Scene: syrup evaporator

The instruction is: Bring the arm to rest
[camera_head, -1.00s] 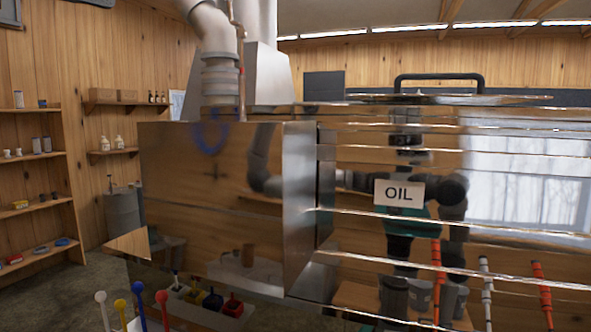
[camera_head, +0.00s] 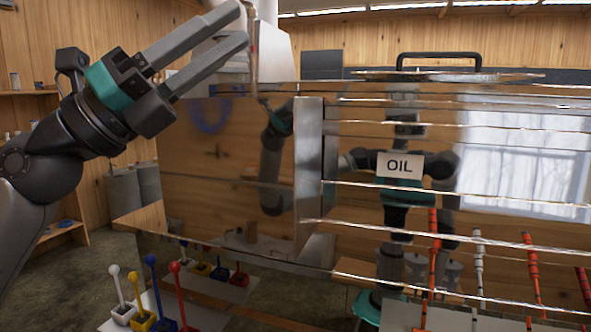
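My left gripper (camera_head: 226,30) is raised at the upper left in the head view. Its two long grey fingers are spread apart with nothing between them, pointing up and to the right. The dark arm with a teal band comes in from the left edge. The gripper is in front of the steel evaporator (camera_head: 230,150) and its flue; whether it touches either cannot be told, but it appears nearer to me. My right gripper is not directly in view. The shiny evaporator front mirrors parts of my body.
Below left, a white board (camera_head: 205,316) holds white, yellow, blue and red handles in small cups. Several orange and white rods stand at the lower right. Metal drums (camera_head: 124,194) stand behind at the left.

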